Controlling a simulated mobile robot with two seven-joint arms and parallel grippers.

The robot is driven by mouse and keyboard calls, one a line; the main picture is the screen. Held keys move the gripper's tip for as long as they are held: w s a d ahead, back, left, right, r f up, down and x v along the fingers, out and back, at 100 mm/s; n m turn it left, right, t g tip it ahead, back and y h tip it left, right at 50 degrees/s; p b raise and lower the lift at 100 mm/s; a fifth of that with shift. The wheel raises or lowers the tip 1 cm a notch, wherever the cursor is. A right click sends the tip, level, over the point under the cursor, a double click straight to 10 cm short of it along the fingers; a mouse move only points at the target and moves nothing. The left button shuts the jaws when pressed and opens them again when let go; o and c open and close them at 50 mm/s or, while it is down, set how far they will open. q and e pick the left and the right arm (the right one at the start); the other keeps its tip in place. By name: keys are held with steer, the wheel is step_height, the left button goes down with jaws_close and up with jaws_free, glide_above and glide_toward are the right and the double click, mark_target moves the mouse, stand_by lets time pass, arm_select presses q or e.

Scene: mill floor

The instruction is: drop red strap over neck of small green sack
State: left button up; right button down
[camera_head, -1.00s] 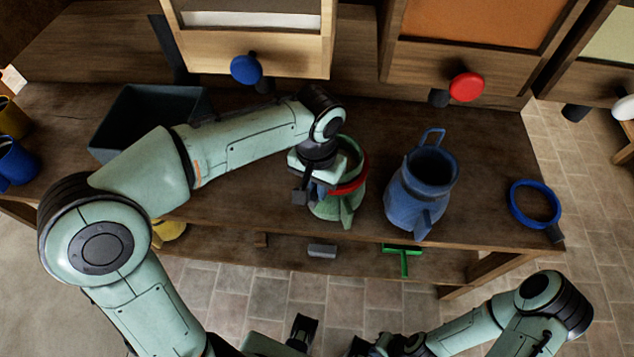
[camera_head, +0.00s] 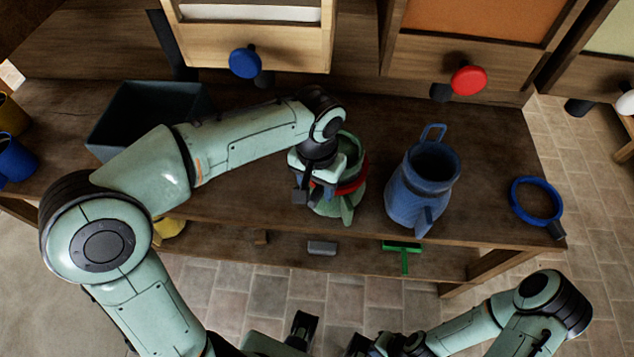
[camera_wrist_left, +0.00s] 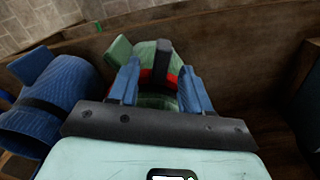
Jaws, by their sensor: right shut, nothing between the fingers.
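The small green sack (camera_head: 350,205) stands upright on the wooden bench, partly hidden by my left arm. The red strap (camera_head: 352,185) is around its upper part; its far side is hidden. In the left wrist view the red strap (camera_wrist_left: 172,80) crosses the green sack (camera_wrist_left: 122,50), with its dark tab (camera_wrist_left: 163,58) standing up between my fingers. My left gripper (camera_head: 314,194) is over the sack's near left side; its blue fingers (camera_wrist_left: 160,85) are open, with gaps beside the tab. My right gripper (camera_head: 356,345) is shut and empty at the bottom, away from the bench.
A blue sack (camera_head: 408,196) stands close right of the green one. A blue strap (camera_head: 515,200) lies at the bench's right end. A dark bin (camera_head: 112,118) stands at left. Drawers with a blue knob (camera_head: 245,63) and a red knob (camera_head: 468,80) hang behind.

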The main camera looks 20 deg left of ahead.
arm_select(q)
steer(key=shift+r, duration=0.1)
step_height(320, 180, up, 13)
steer(key=p, duration=0.2)
steer(key=shift+p, duration=0.4)
arm_select(e)
steer(key=r, duration=0.1)
steer(key=w+r, duration=0.1)
steer(key=r, duration=0.1)
steer(key=shift+w, duration=0.15)
arm_select(q)
steer(key=shift+r, duration=0.1)
